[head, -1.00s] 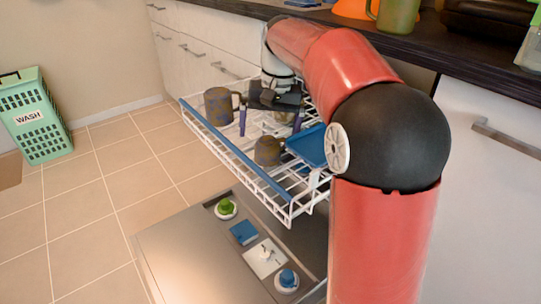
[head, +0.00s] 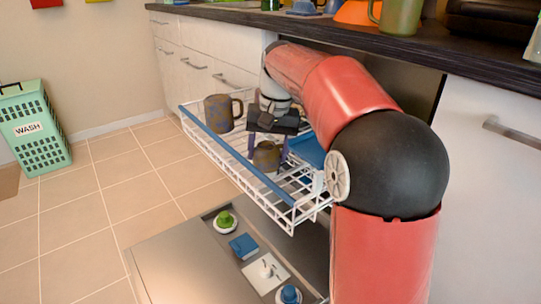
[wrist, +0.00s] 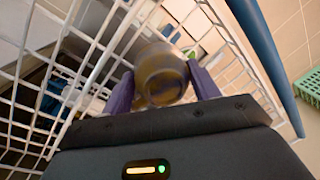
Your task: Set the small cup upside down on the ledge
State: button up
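The small cup (head: 266,157), brownish with worn patches, is in the white wire rack, near the blue front rail. My gripper (head: 267,155) is above it, with its two purple fingers on either side of the cup. In the wrist view the cup (wrist: 162,76) lies between the fingertips (wrist: 161,80), with its round end toward the camera. The fingers are very close to its sides; I cannot tell whether they touch. The dark worktop (head: 460,67) runs along the back; I cannot tell which surface is the ledge.
A larger patterned mug (head: 219,114) stands in the wire rack (head: 291,227), left of my gripper. A blue item (head: 309,153) lies at its right. A green laundry basket (head: 38,135) stands at far left, with clear floor between.

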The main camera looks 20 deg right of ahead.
aim_at(268, 145)
jog(key=c, duration=0.8)
notch_tip(268, 145, up, 11)
jog(key=p, duration=1.1)
dwell(0.9)
